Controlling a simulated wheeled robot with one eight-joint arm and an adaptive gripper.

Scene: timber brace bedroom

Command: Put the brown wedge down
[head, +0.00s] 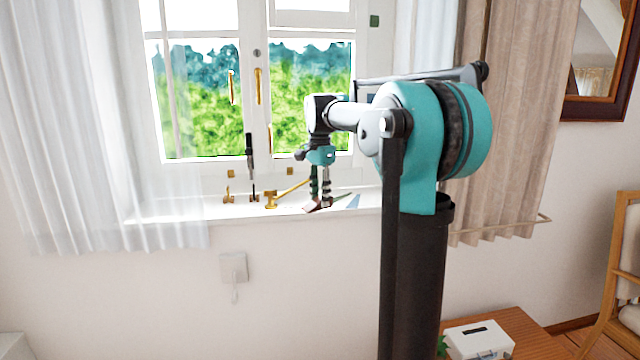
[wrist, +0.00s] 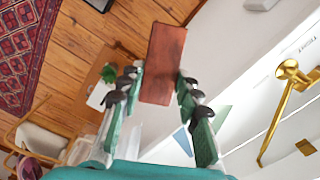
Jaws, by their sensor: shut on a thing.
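The brown wedge (wrist: 163,62) is a reddish-brown block held between the two fingers of my gripper (wrist: 160,84) in the wrist view. It sticks out past the fingertips. In the head view my gripper (head: 320,197) points down at the window sill (head: 180,214), and the wedge (head: 317,208) shows small and dark at its fingertips, near the sill's front edge. I cannot tell whether the wedge touches the sill.
A white box (head: 480,338) stands on a wooden table below. The sill's left part is clear.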

